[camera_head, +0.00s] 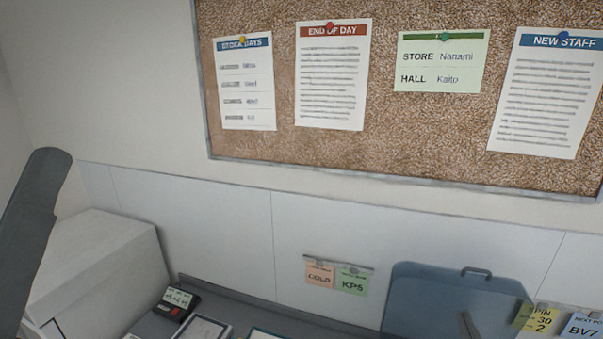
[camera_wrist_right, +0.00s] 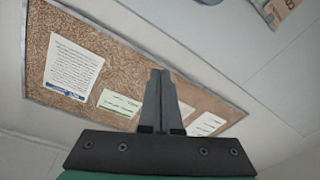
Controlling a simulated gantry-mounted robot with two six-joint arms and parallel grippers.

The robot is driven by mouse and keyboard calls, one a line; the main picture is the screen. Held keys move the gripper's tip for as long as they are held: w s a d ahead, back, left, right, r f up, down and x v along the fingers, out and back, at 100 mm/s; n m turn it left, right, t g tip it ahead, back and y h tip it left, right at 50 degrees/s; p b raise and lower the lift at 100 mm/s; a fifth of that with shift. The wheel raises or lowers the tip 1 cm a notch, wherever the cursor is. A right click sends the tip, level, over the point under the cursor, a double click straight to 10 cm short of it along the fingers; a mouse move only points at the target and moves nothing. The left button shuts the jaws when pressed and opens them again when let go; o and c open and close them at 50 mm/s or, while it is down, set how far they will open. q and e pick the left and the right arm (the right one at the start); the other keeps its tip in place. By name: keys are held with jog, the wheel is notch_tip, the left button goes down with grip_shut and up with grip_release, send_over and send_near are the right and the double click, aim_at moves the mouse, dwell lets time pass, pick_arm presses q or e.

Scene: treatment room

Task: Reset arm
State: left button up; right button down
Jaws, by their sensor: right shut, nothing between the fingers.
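My right gripper (camera_wrist_right: 160,74) shows in the right wrist view with its two dark fingers together and nothing between them. In that view the fingers stand in front of the cork board (camera_wrist_right: 60,60).
The cork board (camera_head: 400,150) with pinned papers hangs on the wall. Below stand a white box (camera_head: 95,265), a small black device (camera_head: 172,303), a blue-grey case (camera_head: 430,290) and orange (camera_head: 319,275) and green (camera_head: 352,281) notes. Yellow (camera_head: 537,319) and blue (camera_head: 583,328) notes are at right.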

jog(key=s+a+r+t+y, duration=0.1)
jog(key=a+r+t, duration=0.1)
jog(key=r, duration=0.6)
jog(key=s+a+r+t+y, duration=0.1)
jog(key=a+r+t, duration=0.15)
jog(key=r, duration=0.55)
jog(key=s+a+r+m+t+y, duration=0.1)
jog(key=s+a+r+t+y, duration=0.1)
jog(key=s+r, duration=0.4)
jog(key=s+a+r+m+t+y, duration=0.1)
jog(key=s+a+r+t+y, duration=0.1)
jog(key=s+a+r, duration=0.2)
jog(key=s+r, duration=0.3)
jog(key=r, duration=0.4)
jog(key=shift+r+t+p, duration=0.35)
jog(key=shift+r+p, duration=0.05)
